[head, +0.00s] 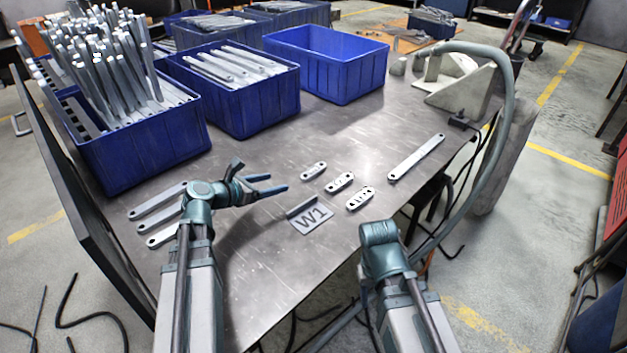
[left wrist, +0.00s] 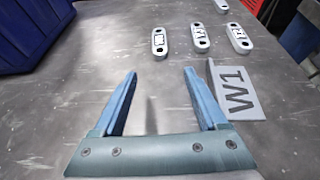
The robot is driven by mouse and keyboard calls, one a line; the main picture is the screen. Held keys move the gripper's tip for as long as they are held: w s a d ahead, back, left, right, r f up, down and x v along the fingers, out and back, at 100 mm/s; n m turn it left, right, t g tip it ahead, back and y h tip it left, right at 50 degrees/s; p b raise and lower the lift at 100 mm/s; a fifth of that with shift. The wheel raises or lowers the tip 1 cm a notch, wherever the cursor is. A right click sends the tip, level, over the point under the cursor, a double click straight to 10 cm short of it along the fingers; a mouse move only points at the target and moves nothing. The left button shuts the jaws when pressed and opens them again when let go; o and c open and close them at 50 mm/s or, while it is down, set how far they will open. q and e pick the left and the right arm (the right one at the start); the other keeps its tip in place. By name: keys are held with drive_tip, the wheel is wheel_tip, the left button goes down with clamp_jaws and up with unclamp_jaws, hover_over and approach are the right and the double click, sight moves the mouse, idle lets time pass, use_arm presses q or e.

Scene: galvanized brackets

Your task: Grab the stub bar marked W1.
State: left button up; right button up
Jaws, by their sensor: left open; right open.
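An angled grey plate (head: 311,219) with a raised edge bears a large W1. It lies on the table and also shows right of my jaws in the left wrist view (left wrist: 240,95). Three short slotted stub bars with dark markings lie beyond it: left (head: 314,170), middle (head: 340,182) and right (head: 360,198). They also show in the left wrist view, as left (left wrist: 159,42), middle (left wrist: 200,37) and right (left wrist: 239,38). Their markings are too small to read surely. My left gripper (head: 279,182) is open and empty, left of them. My right gripper's jaws are not visible.
A longer bar (head: 416,157) lies at the right. More bars (head: 158,200) lie left of my left arm. A grey stand with a hose (head: 465,85) stands at the back right.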

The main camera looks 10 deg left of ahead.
use_arm(q)
drive_tip(key=b, duration=0.3)
approach(308, 174)
drive_tip(key=shift+x, duration=1.15)
drive_tip(key=shift+w+d+f, duration=0.15)
drive_tip(key=shift+w+f, duration=0.1)
drive_tip(key=shift+w, duration=0.05)
drive_tip(key=b+x, duration=0.2)
drive_tip(key=x, duration=0.3)
drive_tip(key=shift+w, duration=0.15)
drive_tip(key=shift+r, duration=0.1)
clamp_jaws()
